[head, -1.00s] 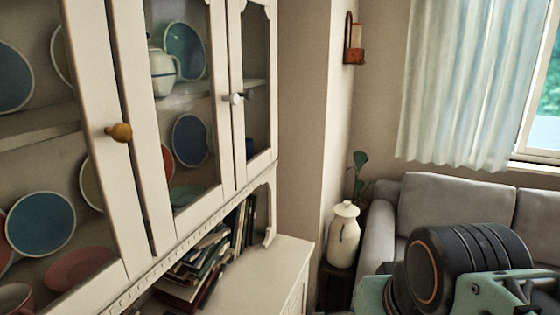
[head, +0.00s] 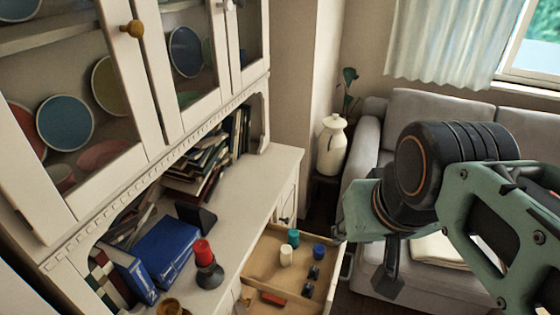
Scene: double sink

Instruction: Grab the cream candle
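The cream candle (head: 286,255) is a short, pale cylinder standing in an open wooden drawer (head: 262,262) of the white cabinet, at lower centre in the head view. A teal cylinder (head: 293,238) stands just behind it, and a blue one (head: 319,252) stands to its right. My arm comes in from the right. My gripper (head: 388,272) points down to the right of the drawer, apart from the candle. Its fingers are mostly hidden behind my arm, so its opening does not show.
A red candle in a dark holder (head: 209,275) and a blue book (head: 166,251) are on the cabinet top, left of the drawer. Small dark items and a red one (head: 273,299) lie in the drawer. A grey sofa (head: 440,115) stands behind my arm.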

